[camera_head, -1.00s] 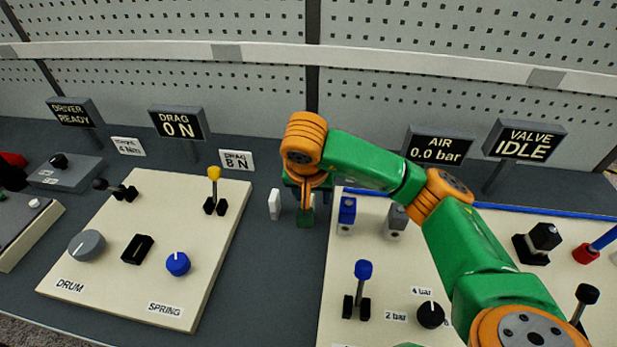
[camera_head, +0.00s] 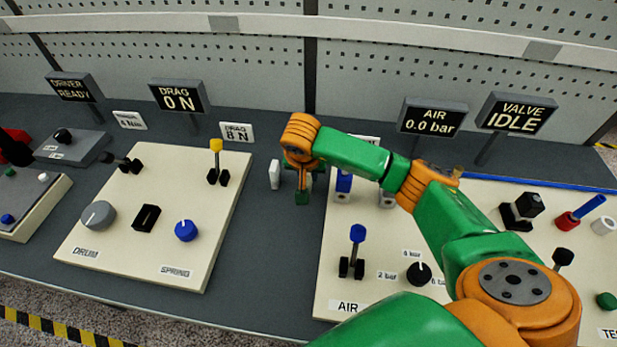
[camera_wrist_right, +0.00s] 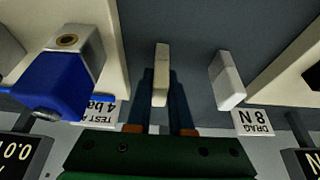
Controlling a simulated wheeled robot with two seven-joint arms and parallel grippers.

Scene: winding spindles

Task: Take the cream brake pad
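The cream brake pad (camera_wrist_right: 161,75) stands upright on the dark bench in the right wrist view. My right gripper (camera_wrist_right: 161,95) reaches down over it, with one dark finger on each side of the pad. The fingers stand apart; contact with the pad cannot be made out. In the head view my right gripper (camera_head: 302,197) is low over the bench and hides the pad. A whiter upright block (camera_head: 275,174) stands just left of it, and shows at the right in the wrist view (camera_wrist_right: 226,80). My left gripper is not in view.
A cream drum and spring panel (camera_head: 130,255) lies to the left, and a cream air panel (camera_head: 335,285) to the right. A blue-topped block (camera_wrist_right: 65,85) is close beside the gripper. Signs stand behind. Dark bench shows between the panels.

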